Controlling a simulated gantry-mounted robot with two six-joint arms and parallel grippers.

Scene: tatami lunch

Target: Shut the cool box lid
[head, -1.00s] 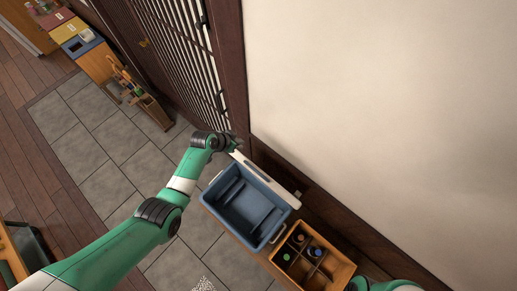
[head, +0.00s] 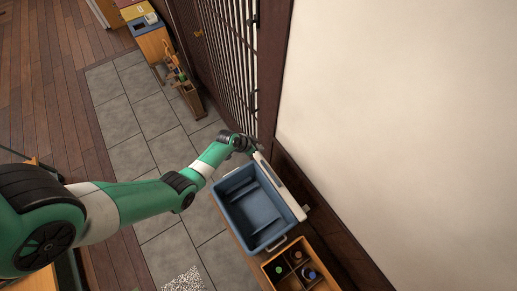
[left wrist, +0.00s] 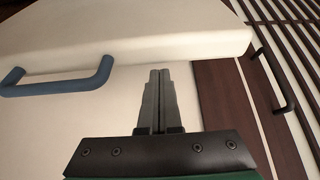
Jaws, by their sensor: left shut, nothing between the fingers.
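The cool box (head: 222,203) is a blue open tub, and its empty inside shows in the head view. Its white lid (head: 284,190) stands raised along the wall side and shows as a narrow strip. My left gripper (head: 257,149) is at the far end of the lid, its fingertips hard to make out there. In the left wrist view its two fingers (left wrist: 158,75) are shut with nothing between them, pointing at a pale slab (left wrist: 130,30) that looks like the lid. A blue handle (left wrist: 60,88) is left of the fingers. My right gripper is out of view.
A wooden bottle crate (head: 276,267) with several bottles stands in front of the box. The wall and a slatted door (head: 229,60) are close behind the lid. Grey floor tiles (head: 135,125) lie clear to the left.

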